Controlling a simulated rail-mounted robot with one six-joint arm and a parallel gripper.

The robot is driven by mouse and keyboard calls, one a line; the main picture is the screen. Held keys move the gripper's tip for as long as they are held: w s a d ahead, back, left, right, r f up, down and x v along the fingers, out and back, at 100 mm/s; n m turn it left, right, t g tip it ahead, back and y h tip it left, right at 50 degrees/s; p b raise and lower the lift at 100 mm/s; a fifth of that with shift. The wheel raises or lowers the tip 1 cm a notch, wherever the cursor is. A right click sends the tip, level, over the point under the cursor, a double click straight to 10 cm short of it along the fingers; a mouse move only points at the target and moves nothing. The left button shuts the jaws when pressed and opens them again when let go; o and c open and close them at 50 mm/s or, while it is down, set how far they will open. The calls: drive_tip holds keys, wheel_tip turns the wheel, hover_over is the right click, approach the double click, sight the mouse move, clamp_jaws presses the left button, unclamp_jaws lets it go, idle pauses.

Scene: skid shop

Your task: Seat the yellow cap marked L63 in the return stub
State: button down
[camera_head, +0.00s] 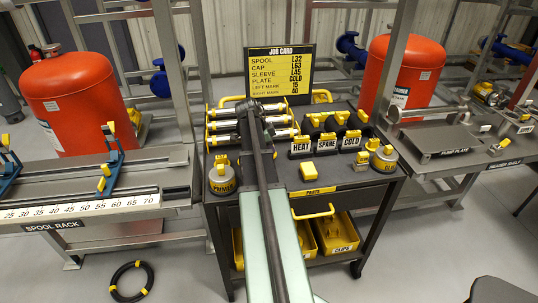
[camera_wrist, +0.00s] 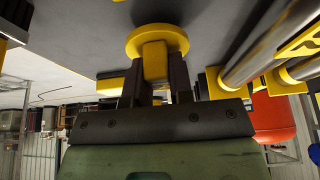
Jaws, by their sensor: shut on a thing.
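In the wrist view my gripper (camera_wrist: 154,72) is shut on a yellow cap (camera_wrist: 158,40). The cap has a round flange facing away from the fingers and a square stem between them. No L63 mark can be read on it. In the head view my arm reaches over the black cart (camera_head: 338,190), and the arm hides the gripper and the cap. The job card (camera_head: 281,73) at the back of the cart lists CAP L63. I cannot pick out the return stub in either view.
On the cart, silver spools lie in a yellow rack (camera_head: 209,125), also near my gripper's right in the wrist view. HEAT, SPARE and COLD blocks (camera_head: 327,143) and a primer can (camera_head: 221,178) stand nearby. A spool rack (camera_head: 95,207) is left, a pump plate (camera_head: 440,139) right.

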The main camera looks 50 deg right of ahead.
drive_tip(key=shift+r+p, duration=2)
drive_tip(key=shift+r, duration=0.3)
